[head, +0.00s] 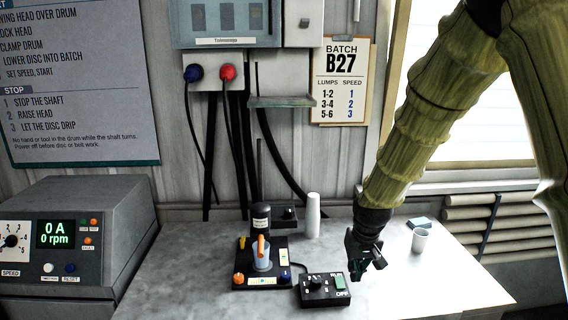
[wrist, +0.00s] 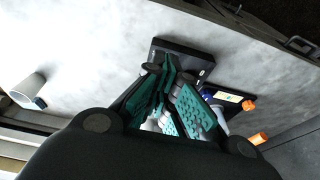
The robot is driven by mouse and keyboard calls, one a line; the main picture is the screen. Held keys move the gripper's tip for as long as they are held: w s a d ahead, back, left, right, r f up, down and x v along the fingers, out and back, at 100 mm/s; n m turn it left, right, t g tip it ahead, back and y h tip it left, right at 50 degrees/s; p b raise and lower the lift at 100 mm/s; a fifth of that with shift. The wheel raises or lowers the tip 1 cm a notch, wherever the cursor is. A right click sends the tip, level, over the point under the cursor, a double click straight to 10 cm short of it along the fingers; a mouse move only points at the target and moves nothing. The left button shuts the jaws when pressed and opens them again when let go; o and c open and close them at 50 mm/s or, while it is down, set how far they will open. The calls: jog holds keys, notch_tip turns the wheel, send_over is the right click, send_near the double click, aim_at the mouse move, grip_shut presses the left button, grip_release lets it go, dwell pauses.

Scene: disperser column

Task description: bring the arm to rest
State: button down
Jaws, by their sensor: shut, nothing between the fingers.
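My arm in a yellow-green sleeve reaches down from the upper right in the head view. My gripper (head: 367,266) hangs above the bench, just right of a black control box (head: 318,291) with a dial and a green switch marked OFF. In the wrist view my gripper (wrist: 172,98) shows its teal finger pads close together, with nothing held. The control box (wrist: 185,62) lies beyond the fingertips there. I cannot tell the exact gap between the fingers and the bench.
The grey bench (head: 190,262) holds a small disperser (head: 262,230) with a cup (head: 262,262), a white cylinder (head: 313,216) and a white cup (head: 420,240). A grey console (head: 75,240) reads 0 A, 0 rpm.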

jog(key=s+d+f+g, duration=0.1)
jog(key=s+f, duration=0.7)
jog(key=f, duration=0.4)
jog(key=s+f, duration=0.7)
jog(key=f, duration=0.6)
jog(key=s+f, duration=0.6)
jog(key=s, duration=0.7)
jog(key=s+d+f+g+b, duration=0.1)
jog(key=s+f, duration=0.6)
jog(key=s, duration=0.6)
jog(key=shift+m+g, duration=0.3)
jog(key=shift+s+f, duration=0.1)
